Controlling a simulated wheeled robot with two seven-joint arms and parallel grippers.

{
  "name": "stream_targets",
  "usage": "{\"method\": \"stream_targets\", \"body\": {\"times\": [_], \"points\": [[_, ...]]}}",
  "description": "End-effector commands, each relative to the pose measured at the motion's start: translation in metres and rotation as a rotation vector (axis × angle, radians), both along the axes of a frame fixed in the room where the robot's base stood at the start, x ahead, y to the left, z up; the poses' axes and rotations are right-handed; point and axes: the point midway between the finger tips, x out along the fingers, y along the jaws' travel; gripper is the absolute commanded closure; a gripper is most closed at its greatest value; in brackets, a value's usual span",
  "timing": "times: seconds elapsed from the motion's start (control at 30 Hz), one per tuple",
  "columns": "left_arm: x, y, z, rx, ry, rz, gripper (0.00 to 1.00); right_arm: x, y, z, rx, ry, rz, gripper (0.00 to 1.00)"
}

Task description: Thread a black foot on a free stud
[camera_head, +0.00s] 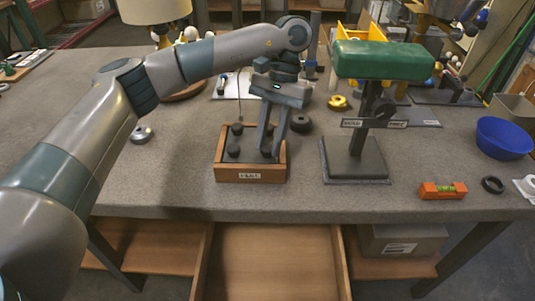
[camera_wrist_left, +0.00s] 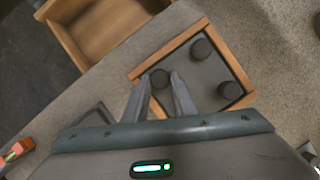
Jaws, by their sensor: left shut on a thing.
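A wooden tray (camera_head: 250,175) with a dark inside and a white label stands near the table's front edge; it also shows in the wrist view (camera_wrist_left: 226,50). Black round feet stand in it, one at the back left (camera_head: 237,128) and one at the front left (camera_head: 233,150). My left gripper (camera_head: 270,152) reaches down into the tray's right side. In the wrist view its fingertips (camera_wrist_left: 162,84) are shut on a black foot (camera_wrist_left: 158,76) by the tray wall. Two other feet (camera_wrist_left: 201,49) (camera_wrist_left: 230,90) stand apart from it. I cannot make out a free stud. My right gripper is out of view.
A stand with a green padded top (camera_head: 382,60) rises just right of the tray. An orange level (camera_head: 442,190), a black ring (camera_head: 492,184) and a blue bowl (camera_head: 504,138) lie farther right. An open drawer (camera_head: 270,260) is below the front edge. The table's left is mostly clear.

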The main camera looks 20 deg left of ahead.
Motion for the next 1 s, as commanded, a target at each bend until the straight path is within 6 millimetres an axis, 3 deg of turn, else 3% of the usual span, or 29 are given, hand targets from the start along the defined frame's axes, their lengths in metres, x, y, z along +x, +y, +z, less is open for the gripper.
{"method": "stream_targets", "body": {"times": [0.27,0.63,1.0], "points": [[-0.0015,-0.0009,-0.0037,0.006,0.003,-0.110,1.00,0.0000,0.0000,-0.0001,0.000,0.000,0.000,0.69],[-0.0041,-0.0044,-0.0060,0.004,0.004,-0.541,1.00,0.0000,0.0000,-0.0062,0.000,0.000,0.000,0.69],[-0.0041,-0.0046,-0.0052,0.002,0.006,-0.599,1.00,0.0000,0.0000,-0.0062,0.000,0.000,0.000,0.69]]}}
